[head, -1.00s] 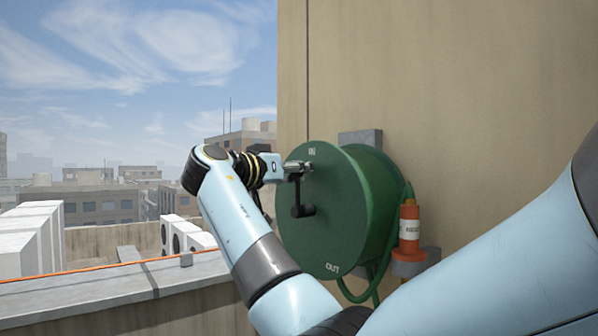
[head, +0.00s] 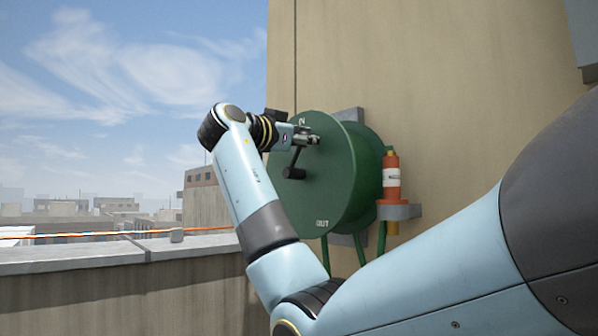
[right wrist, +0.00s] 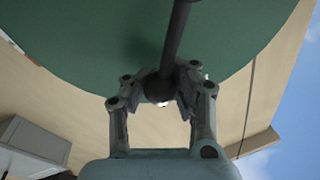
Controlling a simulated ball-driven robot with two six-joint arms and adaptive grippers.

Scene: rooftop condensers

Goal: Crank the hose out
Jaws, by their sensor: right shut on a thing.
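A green hose reel (head: 330,195) is mounted on the beige wall, its round face marked OUT near the bottom; a mark near the top is partly covered. A dark crank arm (head: 297,158) runs from the hub (head: 294,173) up and slightly right to its handle. My right gripper (head: 308,138) is at the crank's outer end, in front of the reel's upper face. In the right wrist view the fingers (right wrist: 160,88) are closed around the dark crank handle (right wrist: 158,90), with the crank arm reaching up across the green face. My left gripper is out of view.
An orange-and-white bottle-like object (head: 391,178) sits in a grey bracket (head: 399,211) right of the reel. Green hose hangs below the reel. A parapet (head: 75,255) with an orange line (head: 60,236) along it is at left. A grey box (right wrist: 35,150) shows in the wrist view.

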